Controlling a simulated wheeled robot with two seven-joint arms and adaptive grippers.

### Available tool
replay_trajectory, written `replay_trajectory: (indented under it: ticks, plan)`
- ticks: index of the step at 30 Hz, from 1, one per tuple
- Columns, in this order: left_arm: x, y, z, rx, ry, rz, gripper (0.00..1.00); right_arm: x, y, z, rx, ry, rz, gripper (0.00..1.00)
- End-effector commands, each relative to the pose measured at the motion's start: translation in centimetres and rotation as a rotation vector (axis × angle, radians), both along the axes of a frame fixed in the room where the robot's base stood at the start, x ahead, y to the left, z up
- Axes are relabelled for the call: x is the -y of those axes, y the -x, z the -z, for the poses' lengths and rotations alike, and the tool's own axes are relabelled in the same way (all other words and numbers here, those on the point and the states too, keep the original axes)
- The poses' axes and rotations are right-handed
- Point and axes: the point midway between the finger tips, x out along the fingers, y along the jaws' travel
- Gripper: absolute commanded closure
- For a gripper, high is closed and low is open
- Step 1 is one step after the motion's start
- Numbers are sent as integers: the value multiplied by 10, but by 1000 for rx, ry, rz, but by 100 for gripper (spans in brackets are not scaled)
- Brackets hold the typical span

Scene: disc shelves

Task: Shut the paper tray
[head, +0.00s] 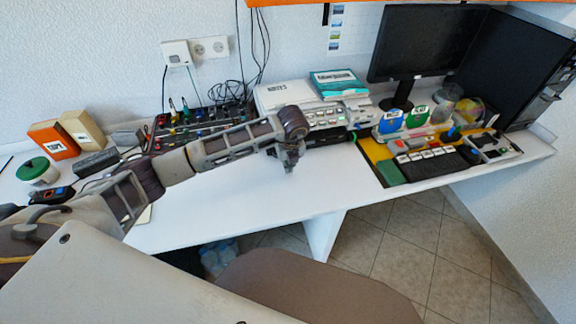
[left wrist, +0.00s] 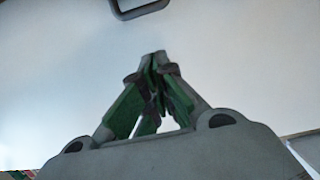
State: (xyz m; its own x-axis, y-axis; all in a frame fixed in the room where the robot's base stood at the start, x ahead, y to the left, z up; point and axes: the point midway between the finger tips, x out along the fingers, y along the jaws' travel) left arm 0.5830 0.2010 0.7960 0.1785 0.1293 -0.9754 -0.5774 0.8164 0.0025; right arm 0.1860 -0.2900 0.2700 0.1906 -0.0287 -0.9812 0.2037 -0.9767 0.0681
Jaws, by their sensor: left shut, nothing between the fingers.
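A white and grey printer (head: 322,117) stands against the wall at the back of the white desk. A dark band (head: 338,137) runs along its lower front; I cannot tell whether this is the paper tray or how far out the tray is. My left gripper (head: 289,166) is in front of the printer's left part, above the desk, pointing down. My forearm hides the printer's lower left front. In the left wrist view its green-padded fingers (left wrist: 155,56) are shut and empty. A grey rounded frame (left wrist: 140,9) shows beyond the fingertips, apart from them. My right gripper is not in view.
A teal box (head: 338,83) lies on the printer. A dark rack of tools (head: 190,122) stands left of it, and a yellow mat (head: 375,151) with a keyboard lies right. A monitor (head: 425,45) stands behind. The desk's front middle (head: 270,190) is clear.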

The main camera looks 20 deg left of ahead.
Motion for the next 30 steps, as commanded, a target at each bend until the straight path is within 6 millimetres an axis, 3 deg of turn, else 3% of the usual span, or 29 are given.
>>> replay_trajectory:
  ticks: [11,24,30]
  plan:
    - [4,5,-27,1,1,0,100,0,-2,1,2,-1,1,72]
    - [11,15,-79,0,0,0,100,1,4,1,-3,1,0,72]
    - [12,17,-88,0,0,0,100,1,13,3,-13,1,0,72]
